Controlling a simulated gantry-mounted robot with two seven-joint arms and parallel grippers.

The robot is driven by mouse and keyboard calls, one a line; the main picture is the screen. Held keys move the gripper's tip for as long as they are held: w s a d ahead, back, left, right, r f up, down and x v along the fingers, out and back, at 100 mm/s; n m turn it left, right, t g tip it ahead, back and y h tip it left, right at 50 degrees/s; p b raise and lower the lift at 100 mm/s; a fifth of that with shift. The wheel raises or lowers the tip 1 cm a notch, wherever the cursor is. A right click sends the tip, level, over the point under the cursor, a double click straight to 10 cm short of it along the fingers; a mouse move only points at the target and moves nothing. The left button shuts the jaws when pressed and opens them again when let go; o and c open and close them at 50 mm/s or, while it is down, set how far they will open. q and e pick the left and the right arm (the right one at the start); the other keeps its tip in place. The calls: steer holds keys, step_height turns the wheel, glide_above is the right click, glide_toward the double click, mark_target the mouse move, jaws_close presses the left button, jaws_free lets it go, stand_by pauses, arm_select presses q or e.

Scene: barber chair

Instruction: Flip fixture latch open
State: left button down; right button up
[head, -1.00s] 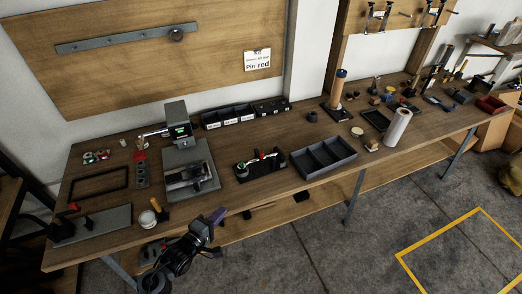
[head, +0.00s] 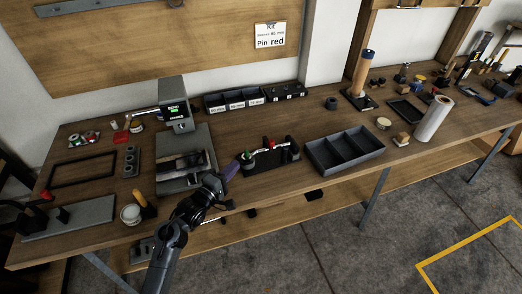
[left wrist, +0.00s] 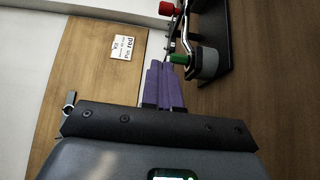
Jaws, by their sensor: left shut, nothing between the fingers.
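The fixture (head: 281,156) is a dark base on the bench with a pale bar across it, a red part and a green part. In the left wrist view the fixture (left wrist: 215,25) is at top right. There it shows a red knob (left wrist: 167,8), thin metal rods, a green piece (left wrist: 178,58) and a grey round holder (left wrist: 205,66). My left gripper (head: 231,169) has purple fingers and is just left of the fixture's green end. In the left wrist view its fingers (left wrist: 163,72) are shut and empty, their tips close to the green piece; contact cannot be told. My right gripper is out of view.
A grey press-like machine (head: 182,150) with a green display stands left of the fixture. A dark three-compartment tray (head: 345,168) lies to its right. Labelled bins (head: 233,108) stand behind. A yellow-handled tool (head: 145,205) and jar are at front left.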

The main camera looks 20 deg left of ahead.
arm_select(q)
steer(key=shift+s, duration=0.1)
steer(key=b+x, duration=0.3)
steer(key=x, duration=0.7)
steer(key=shift+a+f, duration=0.1)
steer(key=w+d, duration=0.1)
steer(key=d, duration=0.1)
steer(key=shift+w+d+b, duration=0.25)
steer(key=shift+w+b, duration=0.1)
steer(key=shift+b, duration=0.05)
steer(key=shift+w+d, duration=0.3)
steer(key=shift+d, duration=0.15)
